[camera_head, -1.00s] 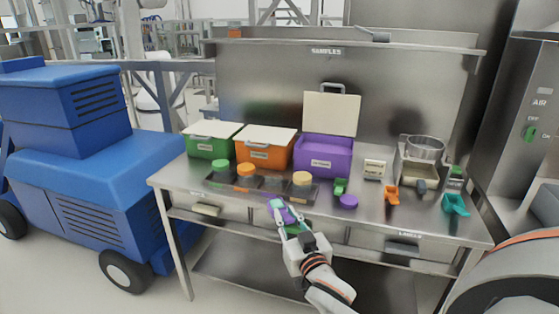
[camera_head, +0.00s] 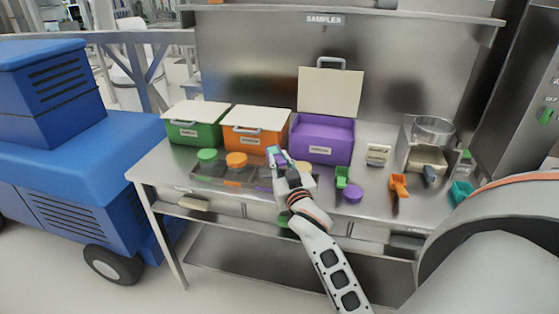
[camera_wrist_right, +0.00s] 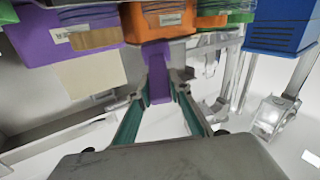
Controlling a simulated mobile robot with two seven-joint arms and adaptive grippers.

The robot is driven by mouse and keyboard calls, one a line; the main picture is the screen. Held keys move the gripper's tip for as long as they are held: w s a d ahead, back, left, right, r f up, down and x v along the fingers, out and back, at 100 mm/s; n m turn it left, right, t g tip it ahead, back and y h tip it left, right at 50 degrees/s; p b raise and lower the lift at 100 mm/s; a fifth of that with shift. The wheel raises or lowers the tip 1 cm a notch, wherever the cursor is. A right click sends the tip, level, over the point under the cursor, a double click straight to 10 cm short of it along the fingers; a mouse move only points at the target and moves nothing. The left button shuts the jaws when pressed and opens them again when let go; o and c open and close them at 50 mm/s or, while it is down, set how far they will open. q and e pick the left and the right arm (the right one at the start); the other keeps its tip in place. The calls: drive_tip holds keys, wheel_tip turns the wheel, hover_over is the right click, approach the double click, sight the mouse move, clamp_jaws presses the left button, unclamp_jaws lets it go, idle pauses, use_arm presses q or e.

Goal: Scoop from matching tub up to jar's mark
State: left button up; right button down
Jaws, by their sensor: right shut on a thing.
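My right gripper (camera_head: 277,156) is shut on a purple scoop (camera_wrist_right: 158,75), which sticks out between its fingertips in the wrist view. In the head view it is above the jar rack, in front of the gap between the orange and purple tubs. The purple tub (camera_head: 301,148) is open, its white lid raised, with purple contents (camera_head: 326,129) inside. A purple jar lid (camera_head: 352,193) lies loose on the bench. My arm hides part of the rack, including the jar between the orange and yellow lids, so its fill and mark cannot be seen. My left gripper is out of view.
Closed green (camera_head: 196,131) and orange (camera_head: 252,144) tubs stand left of the purple one. Green (camera_head: 342,178), orange (camera_head: 399,186) and teal (camera_head: 461,191) scoops lie to the right. A device with a clear bowl (camera_head: 432,130) stands at the back right.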

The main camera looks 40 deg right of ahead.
drive_tip(key=shift+a+n+b, duration=0.1)
drive_tip(key=shift+n+b, duration=0.2)
drive_tip(key=shift+n, duration=0.4)
drive_tip(key=n, duration=0.3)
drive_tip(key=shift+w+a+r, duration=0.1)
drive_tip(key=shift+w+a, duration=0.1)
drive_tip(key=n, duration=0.3)
drive_tip(key=shift+w+a+n, duration=0.1)
drive_tip(key=shift+a+n, duration=0.2)
drive_tip(key=n, duration=0.2)
drive_tip(key=f+n, duration=0.1)
drive_tip(key=n, duration=0.1)
drive_tip(key=a+n+p, duration=0.1)
drive_tip(key=n, duration=0.1)
drive_tip(key=shift+w+a+f, duration=0.1)
drive_tip(key=shift+w+f, duration=0.1)
drive_tip(key=shift+f, duration=0.15)
